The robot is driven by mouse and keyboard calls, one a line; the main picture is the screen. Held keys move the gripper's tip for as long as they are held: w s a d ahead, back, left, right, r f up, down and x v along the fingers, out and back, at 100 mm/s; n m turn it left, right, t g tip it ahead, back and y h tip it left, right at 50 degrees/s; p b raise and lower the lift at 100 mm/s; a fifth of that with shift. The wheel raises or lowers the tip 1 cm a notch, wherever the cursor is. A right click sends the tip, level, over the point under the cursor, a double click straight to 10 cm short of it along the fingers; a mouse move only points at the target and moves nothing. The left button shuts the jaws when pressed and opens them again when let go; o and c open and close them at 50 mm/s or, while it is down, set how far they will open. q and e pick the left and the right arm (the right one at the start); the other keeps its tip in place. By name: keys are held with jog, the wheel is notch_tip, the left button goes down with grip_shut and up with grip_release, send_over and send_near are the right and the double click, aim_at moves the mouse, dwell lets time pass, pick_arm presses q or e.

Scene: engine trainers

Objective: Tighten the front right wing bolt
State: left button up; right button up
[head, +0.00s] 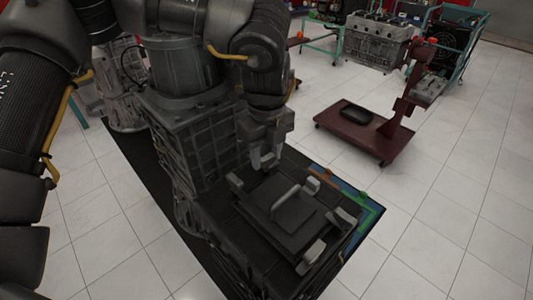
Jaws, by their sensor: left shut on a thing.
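A dark square cover (290,222) with a raised bar handle (286,196) lies on top of a black engine block. Pale grey wing bolts stand around it: one at the left (235,182), one at the back right (312,186), one at the right (345,218) and one at the near corner (312,253). My left gripper (267,162) points down at the far edge of the cover, with its fingers closed on a small part, apparently a wing bolt. The fingers mostly hide that part. My right gripper is not in view.
A tall ribbed engine housing (185,140) stands close to the left of the cover, beside my arm. A dark red wheeled stand (368,135) is on the tiled floor behind. Other engine trainers (370,42) stand farther back. The floor at right is clear.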

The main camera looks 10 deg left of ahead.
pick_arm(q)
jog(key=m, duration=0.3)
jog(key=shift+m, duration=0.3)
jog(key=m, duration=0.4)
jog(key=shift+m, duration=0.3)
jog(key=m, duration=0.4)
jog(key=shift+p, duration=0.4)
jog(key=shift+m+p, duration=0.4)
jog(key=shift+m, duration=1.8)
jog(key=o, duration=1)
